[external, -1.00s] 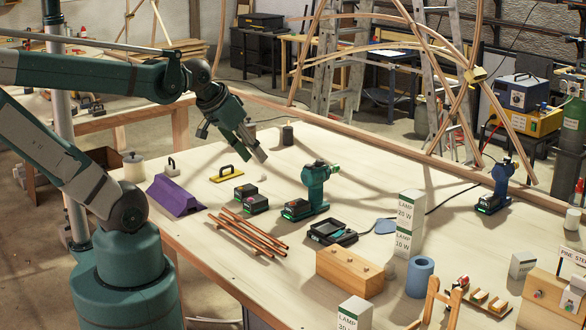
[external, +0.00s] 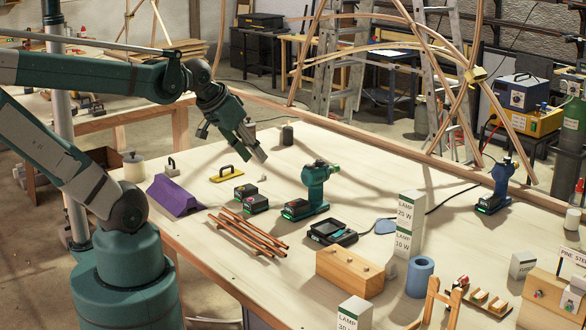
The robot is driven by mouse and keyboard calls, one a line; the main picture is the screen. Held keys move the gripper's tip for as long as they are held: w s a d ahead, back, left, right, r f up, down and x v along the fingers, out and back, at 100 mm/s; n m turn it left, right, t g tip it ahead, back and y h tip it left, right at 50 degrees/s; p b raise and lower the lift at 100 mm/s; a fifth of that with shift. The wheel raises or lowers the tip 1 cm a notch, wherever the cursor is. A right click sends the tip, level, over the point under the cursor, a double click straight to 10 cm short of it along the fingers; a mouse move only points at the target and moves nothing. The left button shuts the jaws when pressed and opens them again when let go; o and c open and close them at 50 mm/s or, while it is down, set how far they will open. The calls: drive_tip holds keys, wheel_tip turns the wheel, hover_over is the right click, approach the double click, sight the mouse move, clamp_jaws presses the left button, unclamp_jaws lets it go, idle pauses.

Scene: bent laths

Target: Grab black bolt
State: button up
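I cannot make out a clear black bolt in this view. A small upright black cylinder (external: 287,134) with a narrower top stands near the table's far edge; I cannot tell if it is a bolt. My gripper (external: 257,154) points down and to the right above the far left part of the table. It is to the left of the black cylinder and apart from it. Its fingers are small and seen at an angle, so their opening is unclear. I see nothing held in it.
A yellow-handled float (external: 227,173) lies below my gripper, near a purple block (external: 174,195) and black battery packs (external: 256,204). A green drill (external: 315,186), copper rods (external: 248,232), lamp boxes (external: 409,224) and a wooden block (external: 350,271) stand nearer. The table's far middle is mostly clear.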

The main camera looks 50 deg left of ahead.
drive_tip(key=shift+w+d, duration=0.1)
idle(0.5)
drive_tip(key=w+d+m+g+h, duration=0.1)
drive_tip(key=w+d+m+h, duration=0.15)
drive_tip(key=w+d, duration=0.75)
drive_tip(key=m+g+h, duration=0.1)
drive_tip(key=m+g, duration=0.3)
drive_tip(key=m, duration=0.5)
hover_over(454, 282)
drive_tip(key=s+a, duration=0.2)
wheel_tip(454, 282, down, 21)
drive_tip(key=shift+w+n, duration=0.25)
drive_tip(key=shift+x, duration=1.25)
